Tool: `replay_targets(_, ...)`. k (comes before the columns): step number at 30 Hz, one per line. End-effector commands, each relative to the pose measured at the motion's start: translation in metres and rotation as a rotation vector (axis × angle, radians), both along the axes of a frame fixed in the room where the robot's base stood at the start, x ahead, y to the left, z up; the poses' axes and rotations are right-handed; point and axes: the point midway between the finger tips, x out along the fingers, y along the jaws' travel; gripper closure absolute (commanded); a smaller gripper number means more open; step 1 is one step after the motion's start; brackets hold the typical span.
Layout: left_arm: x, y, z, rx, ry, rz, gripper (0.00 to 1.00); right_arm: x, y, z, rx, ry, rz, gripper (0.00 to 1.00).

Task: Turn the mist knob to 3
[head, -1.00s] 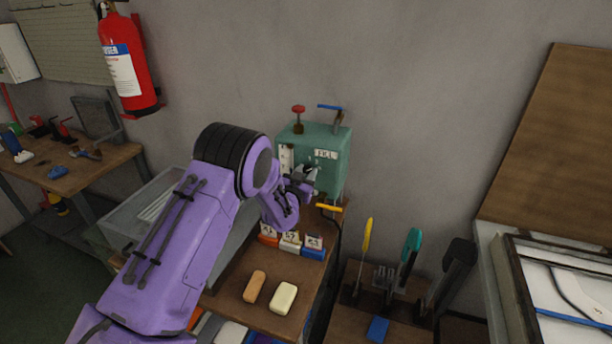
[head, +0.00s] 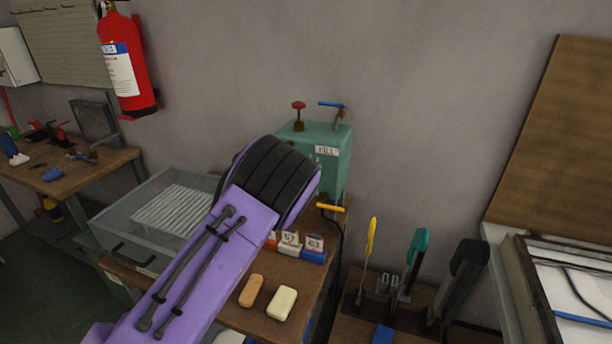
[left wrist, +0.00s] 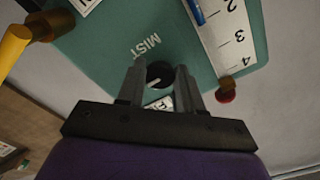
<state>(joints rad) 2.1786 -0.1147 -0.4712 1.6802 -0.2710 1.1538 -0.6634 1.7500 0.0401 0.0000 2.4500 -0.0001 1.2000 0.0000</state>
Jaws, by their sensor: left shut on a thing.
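The green machine box (head: 335,170) stands at the back of the wooden bench against the wall. In the left wrist view its front panel (left wrist: 112,48) carries the word MIST and a dark round mist knob (left wrist: 159,74) with a pale pointer line. My left gripper (left wrist: 160,78) is shut on the knob, one finger on each side. The numbers around the knob are not readable, so its setting cannot be told. In the head view my left arm hides the knob and the gripper. My right gripper is not in view.
A scale strip (left wrist: 232,35) with numbers runs beside the knob. A yellow lever (head: 330,207) sticks out low on the box, with a red valve (head: 298,105) and blue lever (head: 331,105) on top. Two soap-like blocks, one cream (head: 282,303), lie on the bench.

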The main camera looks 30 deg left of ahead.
Motion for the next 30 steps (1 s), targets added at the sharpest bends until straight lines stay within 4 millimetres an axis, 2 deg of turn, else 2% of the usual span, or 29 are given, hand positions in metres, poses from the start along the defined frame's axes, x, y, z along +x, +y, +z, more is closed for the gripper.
replay_targets(17,0.0,0.0001,0.0001,0.031,0.007,0.0,0.95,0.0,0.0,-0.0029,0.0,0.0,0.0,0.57)
replay_targets(18,0.0,0.0001,0.0001,0.031,0.008,-0.001,0.51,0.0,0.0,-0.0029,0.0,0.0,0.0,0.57)
replay_targets(19,0.0,0.0001,0.0001,0.031,0.008,-0.001,0.42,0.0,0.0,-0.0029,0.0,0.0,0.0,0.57)
replay_targets(30,-0.0055,-0.0018,-0.0016,0.031,0.009,-0.001,0.4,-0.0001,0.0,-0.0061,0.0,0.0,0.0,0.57)
